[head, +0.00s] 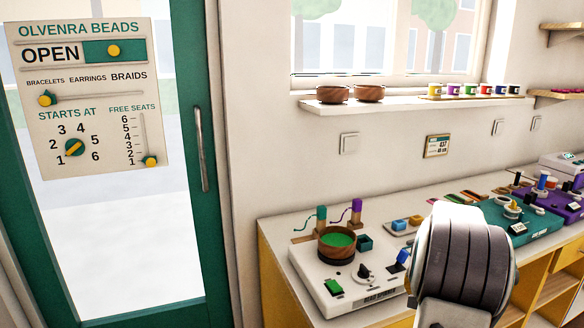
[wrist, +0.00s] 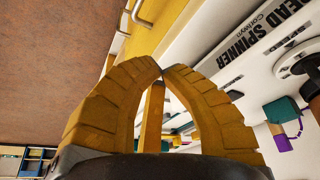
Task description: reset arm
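My gripper (wrist: 162,72) shows in the wrist view. Its two ribbed yellow-brown fingers curve together and meet at the tips. I see nothing held between them; the orange strip in the gap looks like part of the cabinet behind. The gripper is over the front edge of the counter, beside the white bead spinner (wrist: 215,62), whose lettering runs along its side. In the head view a rounded, dark-banded part of my arm stands at the lower right, in front of the counter. The fingers do not show clearly there.
The bead spinner (head: 318,284) carries a wooden bowl of green beads (head: 337,243). Teal (head: 523,222) and purple (head: 566,203) boards stand farther right on the counter. A teal-framed glass door (head: 187,230) with a sign board (head: 88,100) is at left. Brown floor (wrist: 50,70) lies clear.

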